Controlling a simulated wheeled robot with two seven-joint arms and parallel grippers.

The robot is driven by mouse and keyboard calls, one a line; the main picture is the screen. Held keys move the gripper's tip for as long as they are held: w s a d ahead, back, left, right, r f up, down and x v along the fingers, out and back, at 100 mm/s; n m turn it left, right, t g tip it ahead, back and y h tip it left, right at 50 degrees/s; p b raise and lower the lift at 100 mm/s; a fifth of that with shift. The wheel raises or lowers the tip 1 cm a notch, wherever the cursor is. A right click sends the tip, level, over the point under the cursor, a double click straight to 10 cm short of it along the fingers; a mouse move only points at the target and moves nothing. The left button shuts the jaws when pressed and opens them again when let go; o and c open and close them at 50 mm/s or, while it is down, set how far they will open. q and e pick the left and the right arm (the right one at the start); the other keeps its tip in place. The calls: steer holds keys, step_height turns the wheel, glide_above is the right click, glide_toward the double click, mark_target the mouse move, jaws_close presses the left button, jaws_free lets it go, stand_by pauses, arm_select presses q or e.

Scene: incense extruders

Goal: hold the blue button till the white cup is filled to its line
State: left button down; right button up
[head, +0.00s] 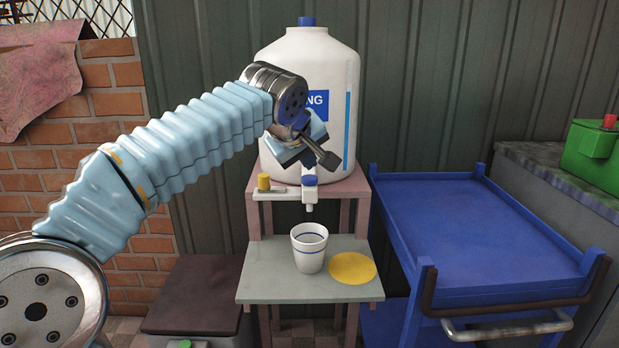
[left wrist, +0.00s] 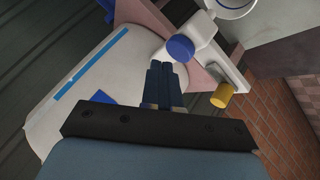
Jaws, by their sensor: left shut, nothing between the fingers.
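A white cup (head: 309,258) with blue lines stands upright on the lower grey shelf, beneath a white tap. I make out no liquid in it. Its rim shows at the top of the left wrist view (left wrist: 236,6). The blue button (head: 310,180) tops the tap on the large white jug (head: 330,75). It also shows in the left wrist view (left wrist: 180,48). My left gripper (head: 330,161) is shut and empty, above the button and a little to its right. In the left wrist view its fingertips (left wrist: 160,66) look close to the button but apart from it. My right gripper is out of view.
A yellow knob (head: 263,182) sits left of the button. A yellow disc (head: 352,268) lies right of the cup on the grey shelf (head: 265,270). A blue cart (head: 470,235) stands right, a green box (head: 590,155) beyond it. A dark-topped box (head: 195,295) is at lower left.

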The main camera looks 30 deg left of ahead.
arm_select(q)
steer(key=shift+f, duration=0.15)
steer(key=shift+f+b, duration=0.3)
steer(key=shift+b, duration=0.1)
steer(key=shift+f+b, duration=0.5)
steer(key=shift+f, duration=0.05)
stand_by(6.9)
